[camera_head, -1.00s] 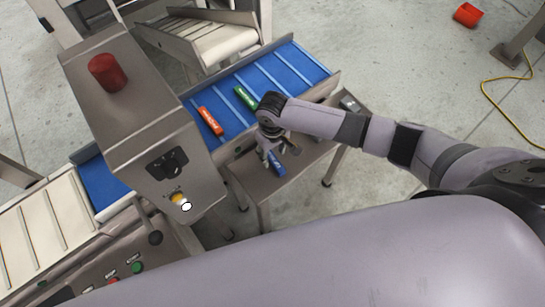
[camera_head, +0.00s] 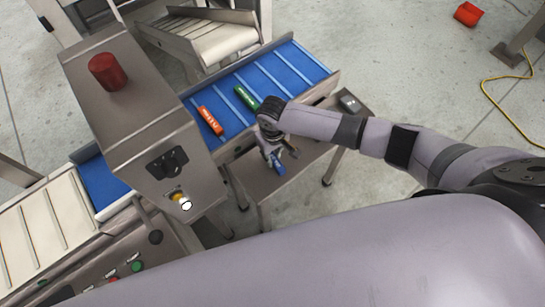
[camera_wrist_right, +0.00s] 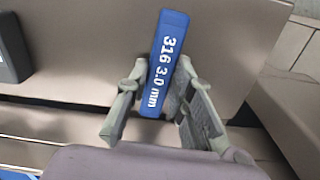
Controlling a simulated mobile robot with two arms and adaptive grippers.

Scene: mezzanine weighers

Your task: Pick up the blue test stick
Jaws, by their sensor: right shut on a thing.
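The blue test stick (camera_head: 278,166) is between the fingers of my right gripper (camera_head: 277,157), over the grey metal side shelf (camera_head: 300,172). In the right wrist view the blue test stick (camera_wrist_right: 165,62) shows white lettering, "316 3.0 mm", and its near end lies between the fingertips of my right gripper (camera_wrist_right: 160,95). The gripper is shut on it. Whether the stick still touches the shelf I cannot tell. My left gripper is not in view.
An orange stick (camera_head: 210,120) and a green stick (camera_head: 246,97) lie on the blue cleated belt (camera_head: 268,72) beside the shelf. A dark grey box (camera_head: 349,102) sits at the shelf's far end. A metal housing with a red beacon (camera_head: 107,72) stands left.

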